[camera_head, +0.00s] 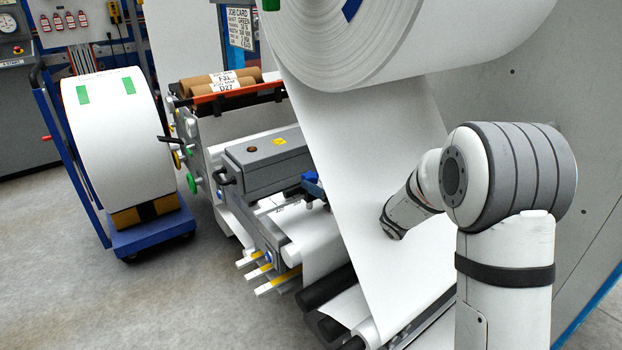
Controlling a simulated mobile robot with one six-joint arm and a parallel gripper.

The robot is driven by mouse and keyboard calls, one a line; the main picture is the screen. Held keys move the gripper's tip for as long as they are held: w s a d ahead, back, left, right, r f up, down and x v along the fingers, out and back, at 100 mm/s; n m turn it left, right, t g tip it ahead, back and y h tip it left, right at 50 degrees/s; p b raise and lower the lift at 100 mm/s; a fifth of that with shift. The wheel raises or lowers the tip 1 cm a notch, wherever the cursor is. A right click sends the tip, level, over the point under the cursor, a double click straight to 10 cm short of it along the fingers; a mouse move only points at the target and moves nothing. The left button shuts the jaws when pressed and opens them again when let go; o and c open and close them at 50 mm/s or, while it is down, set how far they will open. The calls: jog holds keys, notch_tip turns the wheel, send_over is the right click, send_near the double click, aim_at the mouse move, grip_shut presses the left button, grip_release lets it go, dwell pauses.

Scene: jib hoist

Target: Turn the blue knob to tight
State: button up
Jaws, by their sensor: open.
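A large white paper roll (400,40) hangs overhead, and its web (350,150) runs down to dark rollers (327,288). A blue cart (150,236) carries a white roll (120,140) at left. The floor at front left is clear.

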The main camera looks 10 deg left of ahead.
aim_at(316, 180)
jog(key=shift+x, duration=1.85)
jog(key=c, duration=1)
jog(key=shift+s+f+b, duration=0.1)
jog(key=shift+b, duration=0.4)
